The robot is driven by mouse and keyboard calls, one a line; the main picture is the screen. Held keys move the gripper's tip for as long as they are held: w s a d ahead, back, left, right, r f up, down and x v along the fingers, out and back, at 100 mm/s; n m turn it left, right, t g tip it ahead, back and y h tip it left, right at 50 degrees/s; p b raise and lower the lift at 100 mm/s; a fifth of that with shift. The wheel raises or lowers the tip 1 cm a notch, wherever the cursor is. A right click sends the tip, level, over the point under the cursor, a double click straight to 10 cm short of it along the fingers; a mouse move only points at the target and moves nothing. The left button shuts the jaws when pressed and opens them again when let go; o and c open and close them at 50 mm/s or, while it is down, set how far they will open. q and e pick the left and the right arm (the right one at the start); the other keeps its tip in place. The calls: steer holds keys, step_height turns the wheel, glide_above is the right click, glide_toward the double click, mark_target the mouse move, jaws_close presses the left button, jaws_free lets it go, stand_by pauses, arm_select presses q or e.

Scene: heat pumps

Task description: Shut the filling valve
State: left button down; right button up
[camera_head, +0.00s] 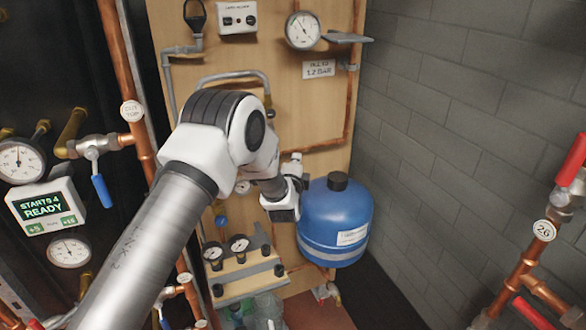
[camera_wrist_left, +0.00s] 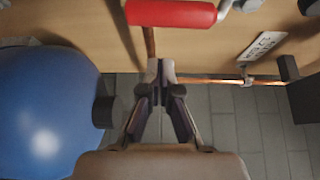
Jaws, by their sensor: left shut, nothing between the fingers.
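The filling valve's body is not clear to me. In the left wrist view a red lever handle (camera_wrist_left: 170,13) with a metal stem at its right end lies at the top, by the wooden panel. In the head view my own arm seems to hide it. My left gripper (camera_head: 296,158) is beside the upper left of the blue tank, in front of the panel. In the left wrist view its fingers (camera_wrist_left: 160,72) are closed together and empty, below the red handle in the picture and apart from it. My right gripper is in neither view.
The blue tank (camera_head: 336,225) stands close to my left gripper; its dark cap shows in the left wrist view (camera_wrist_left: 104,112). A 1.2 bar sign (camera_head: 319,69) and a round gauge (camera_head: 303,30) are above. A grey block wall (camera_head: 450,120) bounds the right, with red-handled copper pipework (camera_head: 543,230).

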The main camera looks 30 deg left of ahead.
arm_select(q)
steer(key=s+a, duration=0.2)
steer(key=a, duration=0.1)
steer(key=shift+s+r+p, duration=0.1)
steer(key=shift+s+p, duration=0.2)
steer(key=shift+p, duration=0.1)
steer(key=shift+s+a+m+p, duration=0.15)
steer(key=shift+m+p, duration=0.15)
steer(key=shift+p, duration=0.25)
